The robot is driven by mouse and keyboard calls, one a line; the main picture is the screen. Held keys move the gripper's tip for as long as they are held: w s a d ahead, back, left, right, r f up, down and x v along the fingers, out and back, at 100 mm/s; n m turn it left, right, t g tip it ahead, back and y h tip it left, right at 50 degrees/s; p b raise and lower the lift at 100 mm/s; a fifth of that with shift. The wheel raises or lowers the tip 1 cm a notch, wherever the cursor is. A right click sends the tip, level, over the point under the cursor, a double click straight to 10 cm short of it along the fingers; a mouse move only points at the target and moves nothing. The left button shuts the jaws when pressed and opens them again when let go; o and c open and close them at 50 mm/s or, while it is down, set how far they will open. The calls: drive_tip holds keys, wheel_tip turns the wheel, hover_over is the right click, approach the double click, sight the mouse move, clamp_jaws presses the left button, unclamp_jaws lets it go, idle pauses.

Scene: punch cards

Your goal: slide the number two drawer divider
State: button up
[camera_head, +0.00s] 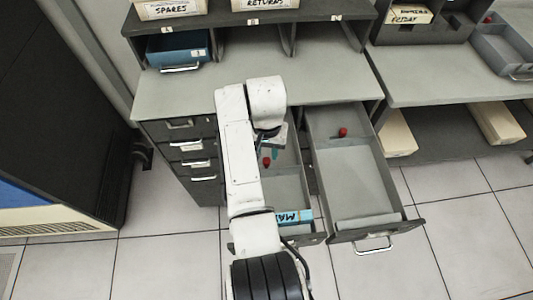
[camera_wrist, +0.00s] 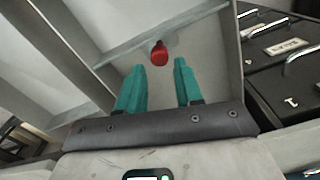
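A red knob (camera_head: 266,162) shows in the left open drawer (camera_head: 294,190), close to my gripper (camera_head: 275,148). A second red knob (camera_head: 342,132) sits on a divider near the back of the right open drawer (camera_head: 366,190). I cannot read a number on either divider. In the wrist view, my gripper (camera_wrist: 159,78) has its two teal fingers apart with nothing between them. A red knob (camera_wrist: 159,53) lies just beyond the fingertips, roughly centred, beside a grey divider plate (camera_wrist: 120,49). My arm hides part of the left drawer in the head view.
A blue-edged card pack (camera_head: 293,217) lies at the front of the left drawer. Closed drawers with metal handles (camera_head: 185,145) are at the cabinet's left. A blue bin (camera_head: 178,48) stands in a cubby above. The grey countertop (camera_head: 180,90) and tiled floor (camera_head: 160,260) are clear.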

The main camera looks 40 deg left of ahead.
sight(267, 159)
wheel_tip(267, 159, up, 8)
drive_tip(key=shift+f, duration=0.25)
idle(0.5)
